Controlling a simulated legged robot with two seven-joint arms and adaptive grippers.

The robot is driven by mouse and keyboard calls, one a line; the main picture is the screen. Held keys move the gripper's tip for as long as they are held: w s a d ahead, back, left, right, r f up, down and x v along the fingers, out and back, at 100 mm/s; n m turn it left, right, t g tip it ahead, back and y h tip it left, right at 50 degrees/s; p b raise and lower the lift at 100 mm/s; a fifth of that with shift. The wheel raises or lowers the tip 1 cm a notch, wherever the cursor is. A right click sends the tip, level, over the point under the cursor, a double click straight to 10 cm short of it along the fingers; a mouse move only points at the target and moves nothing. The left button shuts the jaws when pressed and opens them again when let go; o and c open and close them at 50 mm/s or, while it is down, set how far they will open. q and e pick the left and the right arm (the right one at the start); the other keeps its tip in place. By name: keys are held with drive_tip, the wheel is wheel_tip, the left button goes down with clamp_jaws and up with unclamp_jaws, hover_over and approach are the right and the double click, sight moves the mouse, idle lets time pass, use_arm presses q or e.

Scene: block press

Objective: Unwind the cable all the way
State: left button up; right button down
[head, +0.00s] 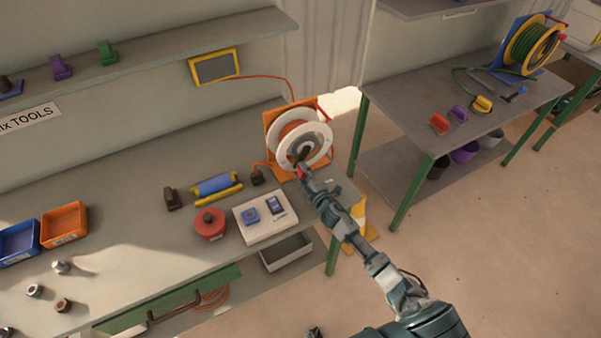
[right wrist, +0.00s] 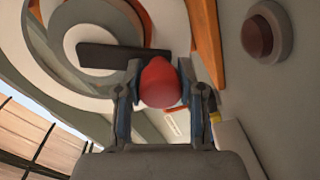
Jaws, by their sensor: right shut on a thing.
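The cable reel (head: 300,140), white with an orange frame, stands at the right end of the grey workbench. Some orange cable (head: 290,88) runs from a yellow-framed panel on the wall down to the reel. My right gripper (head: 301,172) is at the lower front of the reel. In the right wrist view, its fingers (right wrist: 162,90) are shut on a red knob (right wrist: 160,82) in front of the white reel disc (right wrist: 85,45). A dark bar shows on the disc behind the knob. How much cable is on the reel is hidden. My left gripper is not identifiable.
The workbench (head: 140,230) holds a red round item (head: 209,223), a white panel (head: 265,217), a blue roller (head: 215,185) and orange (head: 64,225) and blue bins. A second table (head: 450,90) at right bears another reel (head: 530,45). Floor between is clear.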

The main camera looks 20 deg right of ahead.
drive_tip(key=shift+s+f, duration=0.1)
drive_tip(key=shift+f, duration=0.3)
drive_tip(key=c, duration=0.8)
unclamp_jaws()
drive_tip(key=shift+o, duration=0.5)
drive_tip(key=shift+r, duration=0.15)
drive_tip(key=s, duration=0.8)
drive_tip(key=s+d, duration=0.1)
drive_tip(key=s, duration=0.2)
drive_tip(key=shift+s+d+r, duration=0.1)
drive_tip(key=shift+s+r, duration=0.05)
drive_tip(key=shift+s, duration=0.25)
